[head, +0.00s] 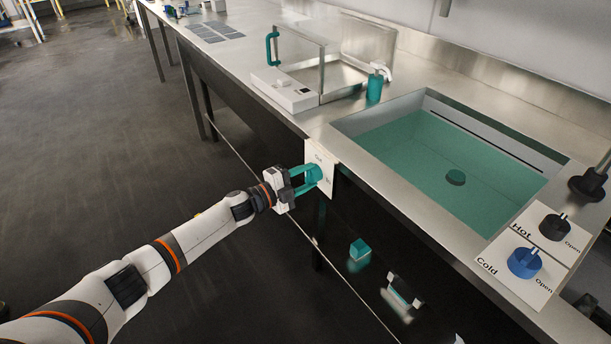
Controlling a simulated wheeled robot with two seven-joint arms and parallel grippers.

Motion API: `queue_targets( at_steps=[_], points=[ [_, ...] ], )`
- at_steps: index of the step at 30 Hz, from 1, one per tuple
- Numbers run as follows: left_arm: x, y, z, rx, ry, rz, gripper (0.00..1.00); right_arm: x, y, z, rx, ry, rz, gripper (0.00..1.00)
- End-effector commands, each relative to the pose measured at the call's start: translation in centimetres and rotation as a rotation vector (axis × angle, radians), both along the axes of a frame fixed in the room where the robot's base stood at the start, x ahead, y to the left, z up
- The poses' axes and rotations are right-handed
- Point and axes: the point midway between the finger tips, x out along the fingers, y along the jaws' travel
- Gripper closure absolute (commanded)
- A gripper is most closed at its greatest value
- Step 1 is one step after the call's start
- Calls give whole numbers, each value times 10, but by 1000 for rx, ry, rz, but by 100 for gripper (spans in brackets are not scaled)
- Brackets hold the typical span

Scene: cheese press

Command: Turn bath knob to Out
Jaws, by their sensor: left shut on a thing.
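The bath knob's white label plate (325,178) hangs on the front side of the steel counter, at the left front corner of the sink. Part of its lettering shows but is too small to read surely. My left gripper (313,175) has its teal fingers at the plate, shut around the knob. The knob itself is mostly hidden by the fingers, so I cannot tell which way it points. My right gripper is not in view.
Black Hot (554,227) and blue Cold (524,262) knobs sit at the right. A clear box (310,65) and a teal bottle (375,87) stand behind. Open floor lies left.

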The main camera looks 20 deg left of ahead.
Motion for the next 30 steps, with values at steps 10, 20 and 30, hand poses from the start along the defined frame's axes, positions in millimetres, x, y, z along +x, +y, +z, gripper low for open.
queue_targets(
  at_steps=[10, 20, 30],
  points=[
    [0, 0, -1, -6, 8, 1, 80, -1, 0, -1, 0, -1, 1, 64],
    [0, 0, -1, -6, 6, 1, 36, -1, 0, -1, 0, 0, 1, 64],
    [-16, 13, -1, -3, 7, 1, 36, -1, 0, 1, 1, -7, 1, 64]
  ],
)
